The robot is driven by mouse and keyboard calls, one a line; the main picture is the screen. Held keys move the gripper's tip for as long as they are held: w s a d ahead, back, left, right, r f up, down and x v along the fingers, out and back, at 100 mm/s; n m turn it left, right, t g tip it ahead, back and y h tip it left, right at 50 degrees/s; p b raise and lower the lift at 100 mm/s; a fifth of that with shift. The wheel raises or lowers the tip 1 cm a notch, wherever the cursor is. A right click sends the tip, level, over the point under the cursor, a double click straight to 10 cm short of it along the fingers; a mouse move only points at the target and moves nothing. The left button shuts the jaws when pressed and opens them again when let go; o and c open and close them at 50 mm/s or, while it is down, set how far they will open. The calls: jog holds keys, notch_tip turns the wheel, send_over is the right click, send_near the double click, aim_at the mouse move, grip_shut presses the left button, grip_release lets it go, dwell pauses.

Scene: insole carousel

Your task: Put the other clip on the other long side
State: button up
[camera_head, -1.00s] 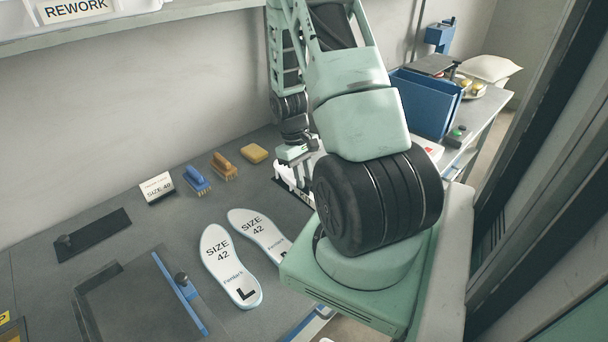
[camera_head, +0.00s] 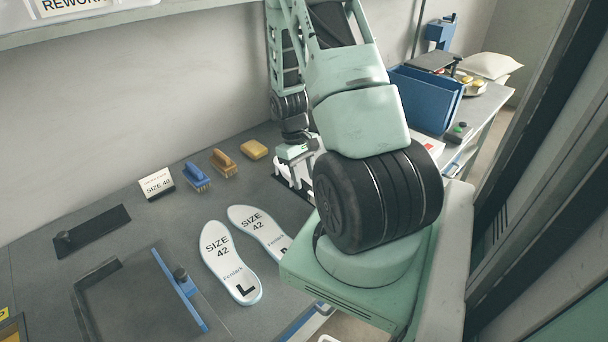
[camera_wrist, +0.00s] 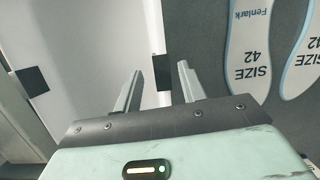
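My gripper (camera_wrist: 160,70) is open, its two fingers apart on either side of a small black clip (camera_wrist: 162,72). That clip sits at the right edge of a pale white piece (camera_wrist: 95,50). I see a gap between the clip and each finger. Another black clip (camera_wrist: 32,80) sits at the piece's left edge. In the head view my gripper (camera_head: 297,172) points down at the white piece (camera_head: 281,167) at the back of the table. My arm hides much of it there, and I cannot make out the clips.
Two insoles marked SIZE 42 (camera_head: 229,262) lie near the front; they show at right in the wrist view (camera_wrist: 250,45). A blue bin (camera_head: 425,105) is at right.

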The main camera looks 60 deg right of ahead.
jog(key=a+b+v, duration=0.1)
jog(key=v, duration=1.1)
jog(key=w+a+r+n, duration=0.3)
jog(key=w+a, duration=0.3)
jog(key=a, duration=0.5)
jog(key=a+r+n+t, duration=0.2)
jog(key=a+r, duration=0.1)
jog(key=a, duration=1.1)
jog(key=s+a+r+n, duration=0.1)
jog(key=s+a+n, duration=0.5)
jog(key=s+a, duration=0.9)
jog(key=a, duration=0.4)
jog(key=shift+a+r+t, duration=0.15)
jog(key=shift+r+t, duration=0.15)
jog(key=shift+t, duration=0.1)
jog(key=shift+c, duration=0.5)
